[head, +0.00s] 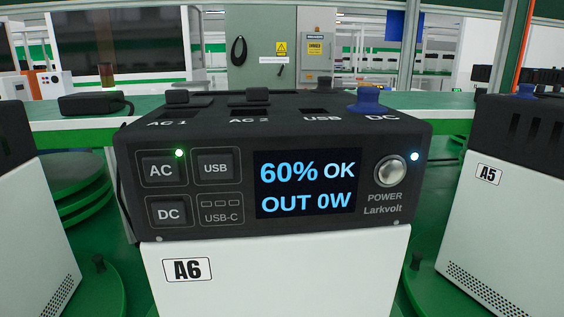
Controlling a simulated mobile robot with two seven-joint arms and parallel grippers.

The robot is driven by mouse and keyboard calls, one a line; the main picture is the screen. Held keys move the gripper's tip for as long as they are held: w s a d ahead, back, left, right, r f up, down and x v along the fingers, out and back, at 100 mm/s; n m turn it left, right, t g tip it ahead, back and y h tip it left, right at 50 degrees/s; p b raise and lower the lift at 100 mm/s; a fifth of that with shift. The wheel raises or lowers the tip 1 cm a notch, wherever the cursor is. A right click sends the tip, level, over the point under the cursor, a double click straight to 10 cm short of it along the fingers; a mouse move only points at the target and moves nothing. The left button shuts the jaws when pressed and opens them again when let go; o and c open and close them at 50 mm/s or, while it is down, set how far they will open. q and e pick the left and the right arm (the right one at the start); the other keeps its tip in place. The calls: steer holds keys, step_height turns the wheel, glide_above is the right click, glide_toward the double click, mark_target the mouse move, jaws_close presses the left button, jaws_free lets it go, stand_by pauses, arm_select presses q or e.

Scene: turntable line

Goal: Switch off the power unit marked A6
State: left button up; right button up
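The power unit marked A6 (280,262) stands upright in the middle of the head view, with a black top section and a white lower body. Its label (187,269) reads A6. Its lit display (307,184) reads "60% OK" and "OUT 0W". The round silver POWER button (391,171) is right of the display, with a bluish-white light (415,156) beside it. The AC button (161,170) has a lit green light (180,153). The DC button (168,211) and USB button (215,167) show no light. Neither gripper is in view.
A unit marked A5 (486,230) stands close on the right, and another white and black unit (32,225) on the left. A blue plug (368,98) sits at A6's DC socket. A black adapter (92,103) lies on the green table behind.

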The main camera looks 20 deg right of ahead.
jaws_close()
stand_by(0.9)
